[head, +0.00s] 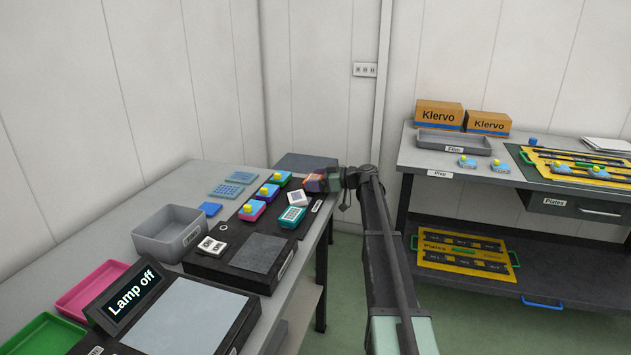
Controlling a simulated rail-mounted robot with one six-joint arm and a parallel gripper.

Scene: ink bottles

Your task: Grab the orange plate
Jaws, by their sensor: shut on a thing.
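My gripper (326,181) is at the end of my arm, over the far right corner of the left table. It is shut on a small orange-brown block, which I take for the orange plate (313,185). The plate's far part and the fingertips are partly hidden and small in the picture. Just left of and below the gripper, a white block (296,198) and a teal plate with a white grid (292,216) sit on the dark stand.
Several bottles with yellow caps (268,190) stand on coloured plates close to the gripper. A grey bin (170,236) and a "Lamp off" display (133,297) are nearer. A right bench (420,158) holds Klervo boxes (440,114). Green floor lies between the tables.

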